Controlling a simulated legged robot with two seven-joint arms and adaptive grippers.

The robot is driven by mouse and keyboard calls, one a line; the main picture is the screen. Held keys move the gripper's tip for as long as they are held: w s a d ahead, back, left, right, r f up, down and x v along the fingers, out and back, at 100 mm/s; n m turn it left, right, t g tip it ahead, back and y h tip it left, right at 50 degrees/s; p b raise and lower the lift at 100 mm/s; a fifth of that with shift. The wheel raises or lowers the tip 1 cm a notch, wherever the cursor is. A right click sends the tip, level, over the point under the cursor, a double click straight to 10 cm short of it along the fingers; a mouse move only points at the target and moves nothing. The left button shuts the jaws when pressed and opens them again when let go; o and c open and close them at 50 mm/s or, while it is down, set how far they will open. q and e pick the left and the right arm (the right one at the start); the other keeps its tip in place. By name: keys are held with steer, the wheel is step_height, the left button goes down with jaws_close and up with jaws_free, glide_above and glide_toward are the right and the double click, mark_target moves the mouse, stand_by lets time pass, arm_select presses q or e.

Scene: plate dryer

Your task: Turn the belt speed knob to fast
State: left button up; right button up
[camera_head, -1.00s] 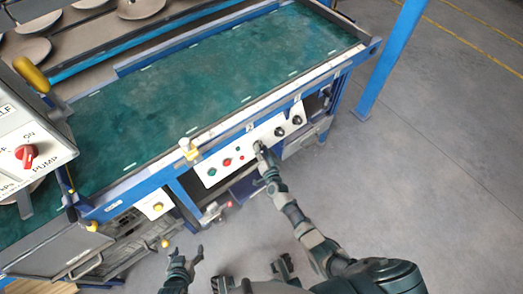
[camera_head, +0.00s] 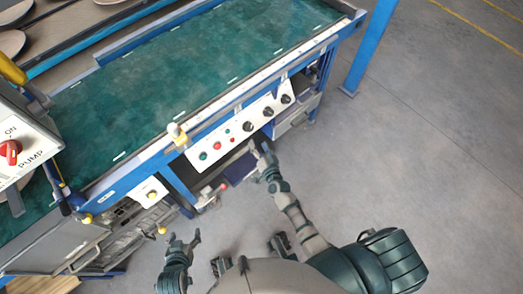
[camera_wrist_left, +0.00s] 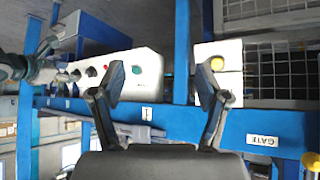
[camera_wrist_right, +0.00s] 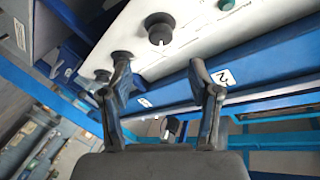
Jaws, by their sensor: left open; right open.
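The white control panel (camera_head: 240,126) on the machine's front bears three black knobs: a left knob (camera_head: 247,126), a middle knob (camera_head: 268,111) and a right knob (camera_head: 286,99). I cannot read which is belt speed. My right gripper (camera_head: 262,148) is open and empty, just below the panel and apart from the knobs. In the right wrist view, a large black knob (camera_wrist_right: 160,28) with a white mark low on its rim lies beyond the open fingers (camera_wrist_right: 165,85). My left gripper (camera_head: 184,241) is open and empty, low in front of the machine; its fingers (camera_wrist_left: 160,85) are spread.
Green and red buttons (camera_head: 217,146) sit at the panel's left. A yellow-button box (camera_head: 151,192) is lower left. A pump box with a red switch (camera_head: 10,150) stands at far left. The green belt (camera_head: 180,75) lies behind. The floor at right is clear.

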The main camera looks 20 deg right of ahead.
steer(key=shift+s+r, duration=0.2)
steer(key=shift+s, duration=1.4)
